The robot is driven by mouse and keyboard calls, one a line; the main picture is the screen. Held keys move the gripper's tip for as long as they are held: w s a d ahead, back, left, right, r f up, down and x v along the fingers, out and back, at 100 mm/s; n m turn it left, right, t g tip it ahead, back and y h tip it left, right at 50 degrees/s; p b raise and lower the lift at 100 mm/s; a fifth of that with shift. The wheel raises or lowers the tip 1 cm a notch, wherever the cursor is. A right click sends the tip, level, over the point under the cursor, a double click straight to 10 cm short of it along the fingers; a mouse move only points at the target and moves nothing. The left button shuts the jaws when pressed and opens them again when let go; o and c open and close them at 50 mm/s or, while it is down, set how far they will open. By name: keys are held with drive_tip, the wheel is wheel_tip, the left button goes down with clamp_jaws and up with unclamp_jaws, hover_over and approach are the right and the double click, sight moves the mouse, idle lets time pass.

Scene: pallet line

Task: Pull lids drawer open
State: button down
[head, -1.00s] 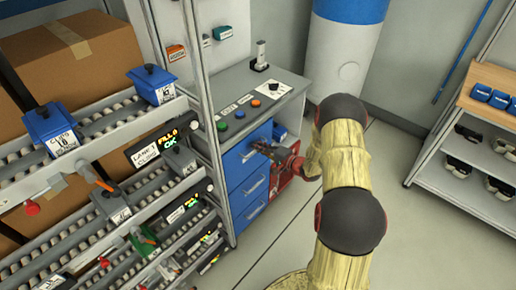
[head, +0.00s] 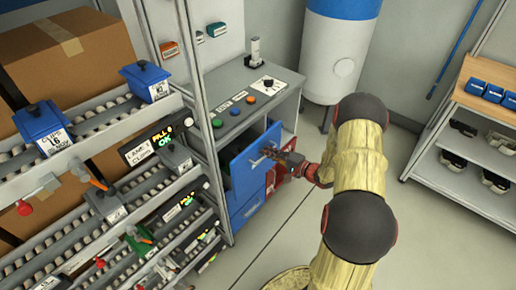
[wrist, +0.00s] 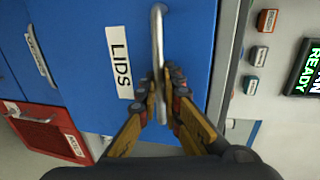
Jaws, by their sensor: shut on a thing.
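The lids drawer (head: 245,165) is the top blue drawer of the cabinet below the button panel, and it stands partly pulled out in the head view. In the wrist view its blue front (wrist: 90,25) carries a white LIDS label (wrist: 119,60) beside a metal bar handle (wrist: 158,30). My gripper (wrist: 163,95) is shut on the handle, with one finger on each side of the bar. In the head view my gripper (head: 275,155) is at the drawer front and partly hides the handle.
Another blue drawer (head: 247,210) sits shut below. A red bin (head: 283,178) stands right of the drawers. The roller rack (head: 160,200) stands close on the left. A white and blue tank (head: 340,50) is behind. The floor in front is clear.

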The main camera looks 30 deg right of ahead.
drive_tip(key=f+v, duration=0.1)
drive_tip(key=v, duration=0.7)
drive_tip(key=f+b+v, duration=0.1)
drive_tip(key=f+v, duration=0.1)
drive_tip(key=v, duration=0.7)
drive_tip(key=shift+s+f, duration=0.35)
drive_tip(key=shift+s, duration=0.25)
drive_tip(key=c, duration=2.3)
unclamp_jaws()
drive_tip(key=shift+d, duration=0.1)
drive_tip(key=v, duration=1.2)
